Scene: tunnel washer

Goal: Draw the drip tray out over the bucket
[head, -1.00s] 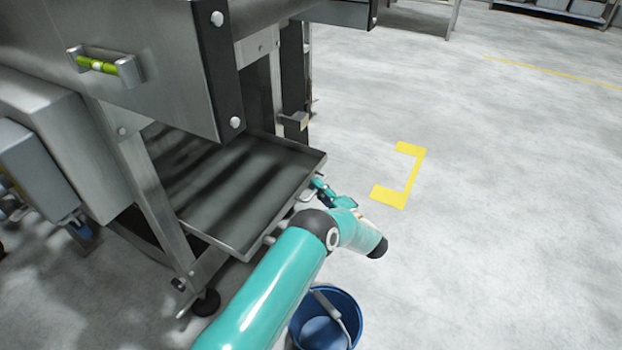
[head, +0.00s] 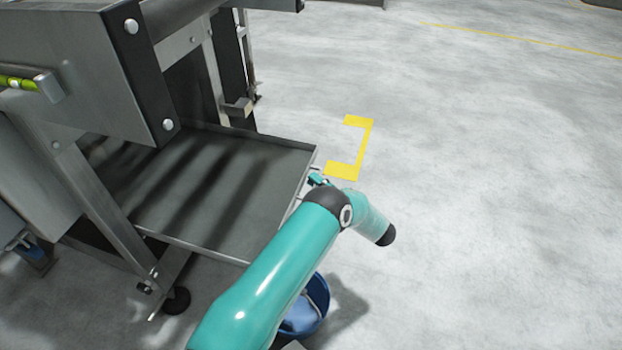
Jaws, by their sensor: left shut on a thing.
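The drip tray (head: 225,190) is a flat, dark grey metal tray with a low rim. It sticks out from under the steel machine toward the right. My left gripper (head: 316,181) is at the tray's right front edge, shut on the tray's handle; my own arm hides most of the fingers and the handle. The blue bucket (head: 318,306) stands on the floor below and in front of the tray, partly hidden behind my left arm. My right gripper is not in view.
The steel machine frame (head: 100,190) stands at the left, with a leg and black foot (head: 176,300) near the tray's front side. A small bracket (head: 238,107) juts from the back post. A yellow floor marking (head: 362,145) lies right of the tray. The floor at right is clear.

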